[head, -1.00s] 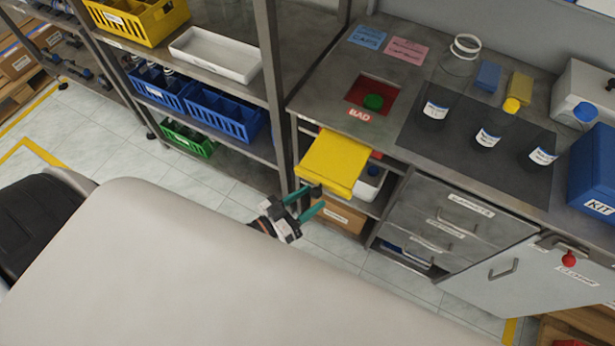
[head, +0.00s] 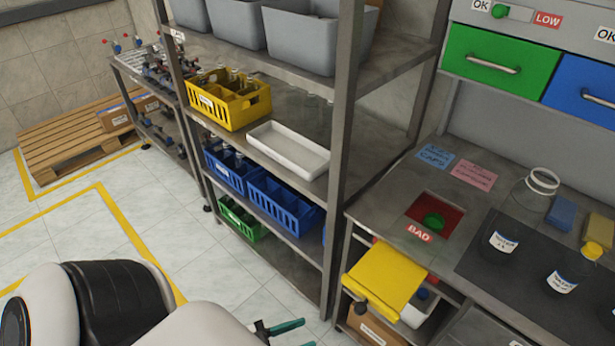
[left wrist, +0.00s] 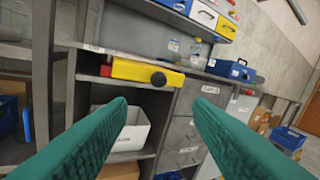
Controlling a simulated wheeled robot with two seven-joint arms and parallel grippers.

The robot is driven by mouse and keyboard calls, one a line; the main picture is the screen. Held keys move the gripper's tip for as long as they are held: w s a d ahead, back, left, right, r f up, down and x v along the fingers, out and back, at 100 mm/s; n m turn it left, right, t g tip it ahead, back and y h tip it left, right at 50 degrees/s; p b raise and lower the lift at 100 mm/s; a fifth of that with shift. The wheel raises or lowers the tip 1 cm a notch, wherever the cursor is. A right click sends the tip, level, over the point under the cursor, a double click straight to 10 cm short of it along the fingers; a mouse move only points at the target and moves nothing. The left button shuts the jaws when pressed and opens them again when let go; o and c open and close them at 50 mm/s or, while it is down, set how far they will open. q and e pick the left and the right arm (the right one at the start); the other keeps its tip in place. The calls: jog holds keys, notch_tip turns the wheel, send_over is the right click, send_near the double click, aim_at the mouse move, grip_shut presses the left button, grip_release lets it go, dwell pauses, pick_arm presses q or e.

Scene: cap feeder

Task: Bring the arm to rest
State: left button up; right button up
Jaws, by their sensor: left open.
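My left gripper (head: 287,335) is at the bottom edge of the head view, with its teal fingers partly cut off. In the left wrist view its two teal fingers (left wrist: 160,125) are spread apart with nothing between them. The gripper is in free air, below and in front of the yellow flap (head: 386,281) with a dark knob, which sticks out from the workbench. The yellow flap also shows beyond the fingers in the left wrist view (left wrist: 135,70). My right gripper is in neither view.
A metal shelf rack (head: 345,150) holds a yellow crate (head: 228,110), a white tray (head: 262,131) and blue crates. The workbench (head: 400,190) has a red recess with a green cap (head: 433,221) and several jars.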

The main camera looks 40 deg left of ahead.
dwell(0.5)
pick_arm(q)
jog(key=s+a+f+g+y, duration=0.1)
jog(key=s+f+g+y, duration=0.1)
jog(key=f, duration=0.7)
jog(key=s+a+f+n+g+y, duration=0.1)
jog(key=a+f+g+y, duration=0.15)
jog(key=f, duration=0.55)
jog(key=s+a+f+g+y, duration=0.1)
jog(key=s+f+g+y, duration=0.15)
jog(key=f, duration=0.65)
jog(key=s+d+f+m+g+y, duration=0.1)
jog(key=s+d+f+g, duration=0.2)
jog(key=s+f+g, duration=0.5)
jog(key=s+f, duration=0.3)
jog(key=s, duration=0.1)
jog(key=shift+s+f, duration=0.35)
jog(key=shift+s, duration=0.05)
jog(key=shift+c, duration=0.2)
